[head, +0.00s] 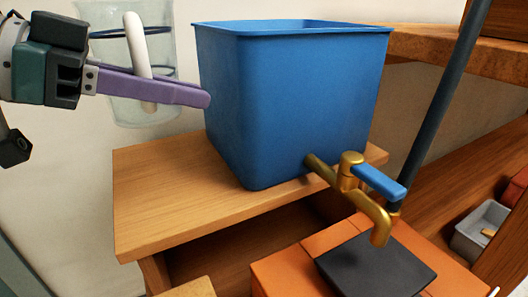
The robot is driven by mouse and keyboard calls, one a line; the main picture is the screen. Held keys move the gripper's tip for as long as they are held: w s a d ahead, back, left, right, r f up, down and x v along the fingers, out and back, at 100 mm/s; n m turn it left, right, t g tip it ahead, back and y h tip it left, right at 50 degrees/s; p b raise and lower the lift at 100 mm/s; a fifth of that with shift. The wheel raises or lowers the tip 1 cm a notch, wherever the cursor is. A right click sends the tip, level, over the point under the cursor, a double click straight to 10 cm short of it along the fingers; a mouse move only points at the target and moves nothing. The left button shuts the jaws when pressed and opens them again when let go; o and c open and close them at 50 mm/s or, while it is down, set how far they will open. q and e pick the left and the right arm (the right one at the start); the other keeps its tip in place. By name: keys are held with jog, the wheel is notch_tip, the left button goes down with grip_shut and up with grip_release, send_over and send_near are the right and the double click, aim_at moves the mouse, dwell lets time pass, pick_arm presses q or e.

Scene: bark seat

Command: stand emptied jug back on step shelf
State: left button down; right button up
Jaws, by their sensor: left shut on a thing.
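My left gripper (204,98), with purple fingers, is shut on the white handle of a clear jug (112,55) at the upper left. The jug is see-through with dark blue bands and looks roughly upright; its top is cut off by the picture edge. I see no liquid in it. The jug is in the air behind the fingers, left of the blue tank and above the level of the wooden step shelf (150,215). The shelf's left part is bare. My right gripper is not in view.
A blue open tank (290,100) stands on the shelf, close to my fingertips. Its brass tap (352,180) with a blue lever juts forward over a black pad (375,265) on an orange tiled block (325,240). A dark pole (445,95) rises at right. A grey bin (480,225) is far right.

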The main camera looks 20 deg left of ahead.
pick_arm(q)
notch_tip(320, 180, down, 10)
jog(key=b, duration=0.4)
jog(key=shift+f, duration=0.1)
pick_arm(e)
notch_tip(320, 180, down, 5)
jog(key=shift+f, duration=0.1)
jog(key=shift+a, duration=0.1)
pick_arm(q)
jog(key=shift+f, duration=0.1)
jog(key=c, duration=1.3)
grip_release()
jog(key=shift+f+b, duration=0.15)
jog(key=shift+b, duration=0.15)
jog(key=o, duration=0.5)
jog(key=shift+c, duration=0.2)
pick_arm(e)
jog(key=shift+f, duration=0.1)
